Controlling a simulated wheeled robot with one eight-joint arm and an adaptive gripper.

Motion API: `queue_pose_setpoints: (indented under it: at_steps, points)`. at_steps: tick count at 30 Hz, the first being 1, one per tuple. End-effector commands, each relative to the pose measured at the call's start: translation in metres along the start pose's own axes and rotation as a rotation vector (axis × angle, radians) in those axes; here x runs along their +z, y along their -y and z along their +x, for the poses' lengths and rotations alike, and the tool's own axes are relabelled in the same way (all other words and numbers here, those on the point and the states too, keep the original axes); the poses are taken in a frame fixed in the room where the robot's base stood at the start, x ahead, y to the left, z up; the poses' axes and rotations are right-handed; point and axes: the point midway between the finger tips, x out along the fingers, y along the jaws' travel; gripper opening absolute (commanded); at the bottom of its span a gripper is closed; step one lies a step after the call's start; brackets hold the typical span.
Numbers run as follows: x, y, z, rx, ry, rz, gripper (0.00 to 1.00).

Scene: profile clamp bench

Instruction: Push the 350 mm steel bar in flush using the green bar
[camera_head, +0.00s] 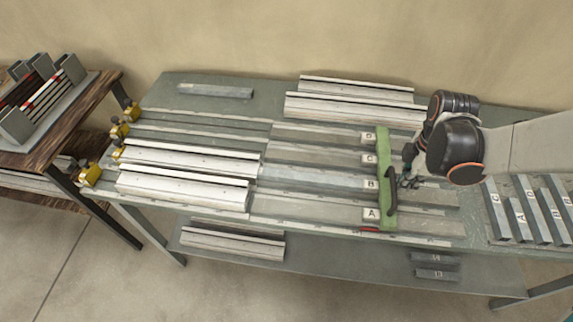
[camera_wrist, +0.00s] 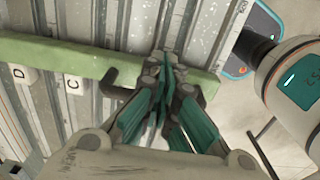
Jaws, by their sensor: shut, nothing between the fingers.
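The green bar (camera_head: 384,160) lies crosswise over the lanes labelled A to D. Its dark handle (camera_head: 391,192) is on its right side. The green bar also shows in the wrist view (camera_wrist: 60,54), with the handle (camera_wrist: 108,84) beside my fingers. My gripper (camera_head: 408,182) is shut and empty, just right of the green bar near lane B. In the wrist view its teal fingertips (camera_wrist: 166,72) are together close to the bar; I cannot tell whether they touch it. Grey steel lengths (camera_head: 315,180) lie in the lanes left of the green bar; I cannot tell which is 350 mm.
White profiles (camera_head: 185,187) lie at the bench's left, by yellow clamps (camera_head: 90,173). More profiles (camera_head: 355,105) and a loose grey bar (camera_head: 215,91) lie at the back. Labelled grey bars (camera_head: 525,210) stand at the right. Bars also lie on the lower shelf (camera_head: 330,262).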

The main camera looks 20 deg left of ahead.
Motion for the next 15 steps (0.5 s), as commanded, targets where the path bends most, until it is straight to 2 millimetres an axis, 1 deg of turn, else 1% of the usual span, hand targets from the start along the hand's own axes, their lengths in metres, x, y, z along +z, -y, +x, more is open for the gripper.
queue_pose_setpoints:
  at_steps: [1, 15]
  points:
    - [-0.005, 0.0, 0.0, 0.0, -0.002, -0.003, 0.0]
    - [-0.037, 0.0, 0.0, 0.0, -0.002, -0.003, 0.0]
